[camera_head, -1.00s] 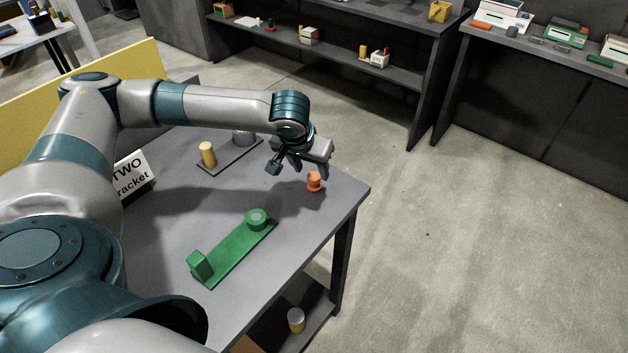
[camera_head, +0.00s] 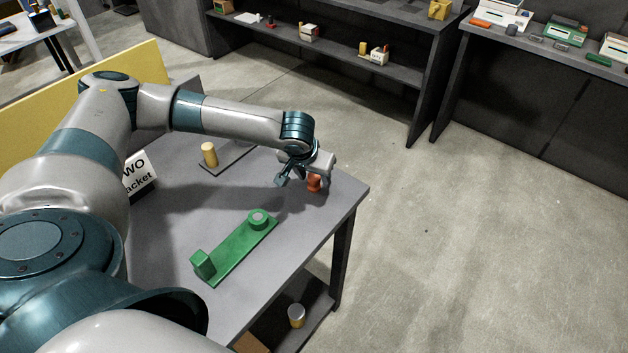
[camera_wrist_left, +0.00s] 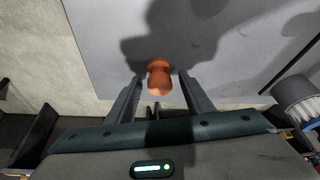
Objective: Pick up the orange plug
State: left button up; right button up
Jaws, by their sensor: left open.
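The orange plug (camera_head: 314,184) stands on the grey table (camera_head: 212,232) near its far right corner. In the left wrist view the plug (camera_wrist_left: 159,76) shows a narrower waist and lies between the two finger lines, near the fingertips. My left gripper (camera_head: 304,182) is open and low over the plug, and partly hides it in the head view. In the left wrist view its fingers (camera_wrist_left: 156,82) stand apart on either side, with a gap visible to the plug. Whether the fingertips reach down to the plug's height is hard to tell. My right gripper is not in view.
A green bracket (camera_head: 236,252) with a round boss lies on the table in front. A dark plate (camera_head: 222,160) with a yellow cylinder (camera_head: 209,153) stands behind. A white sign (camera_head: 140,175) is at the left. A yellow panel (camera_head: 60,110) borders the left side.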

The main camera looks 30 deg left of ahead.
pick_arm(q)
jog(key=c, duration=1)
jog(key=shift+c, duration=0.4)
jog(key=shift+r, duration=0.1)
jog(key=shift+w+r+b, duration=0.1)
jog(key=shift+r+b, duration=0.25)
jog(key=shift+r, duration=0.15)
notch_tip(320, 180, up, 2)
jog(key=shift+r+b, duration=0.15)
jog(key=shift+b, duration=0.4)
jog(key=s+d+r+b, duration=0.1)
jog(key=d+r+b, duration=0.2)
jog(key=d+r, duration=0.4)
jog(key=d, duration=0.4)
jog(key=shift+d+r, duration=0.3)
jog(key=shift+s, duration=0.1)
